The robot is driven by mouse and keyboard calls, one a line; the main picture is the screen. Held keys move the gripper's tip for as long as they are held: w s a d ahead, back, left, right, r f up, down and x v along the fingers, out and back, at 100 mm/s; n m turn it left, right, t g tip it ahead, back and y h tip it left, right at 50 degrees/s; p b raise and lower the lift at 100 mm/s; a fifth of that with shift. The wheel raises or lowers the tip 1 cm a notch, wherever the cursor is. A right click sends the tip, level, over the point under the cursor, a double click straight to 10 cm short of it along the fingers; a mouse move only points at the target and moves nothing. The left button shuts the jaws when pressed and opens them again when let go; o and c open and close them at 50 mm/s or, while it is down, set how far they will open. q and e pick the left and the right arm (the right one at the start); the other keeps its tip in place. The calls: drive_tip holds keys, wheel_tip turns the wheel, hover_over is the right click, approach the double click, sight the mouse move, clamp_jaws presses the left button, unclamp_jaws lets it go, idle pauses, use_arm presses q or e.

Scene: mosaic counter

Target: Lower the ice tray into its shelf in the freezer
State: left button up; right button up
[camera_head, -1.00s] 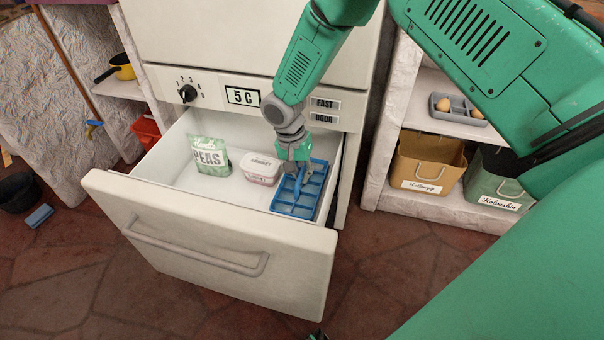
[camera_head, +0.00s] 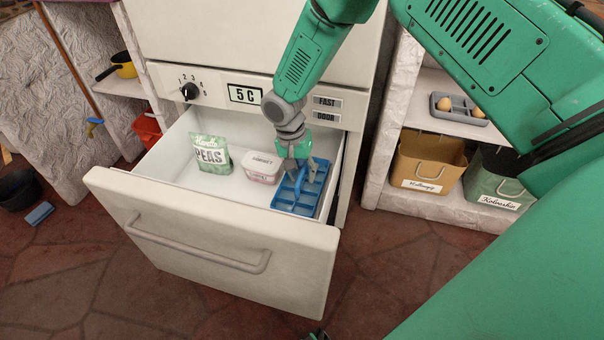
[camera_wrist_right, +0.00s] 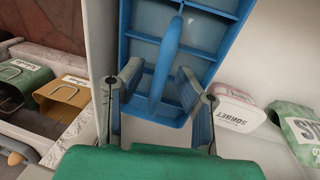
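The blue ice tray (camera_head: 307,199), with several compartments and a raised handle (camera_wrist_right: 168,55), lies in the right end of the open freezer drawer (camera_head: 217,222). It appears to rest flat on the drawer floor, close to the right wall. My right gripper (camera_head: 302,172) is low over the tray. In the right wrist view its two fingers (camera_wrist_right: 162,92) stand apart on either side of the handle, with gaps, so it is open. The gripper hides part of the tray in the head view.
A sorbet tub (camera_head: 263,167) stands just left of the tray, and a peas bag (camera_head: 211,154) farther left. The drawer's front left is clear. Right of the freezer, a shelf unit holds an egg tray (camera_head: 458,107), a brown bin (camera_head: 428,164) and a green bin (camera_head: 498,181).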

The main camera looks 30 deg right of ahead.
wheel_tip(320, 180, up, 11)
drive_tip(key=w+a, duration=0.1)
drive_tip(key=shift+w+a+r, duration=0.15)
drive_tip(key=shift+w+r, duration=0.05)
drive_tip(key=shift+w, duration=0.15)
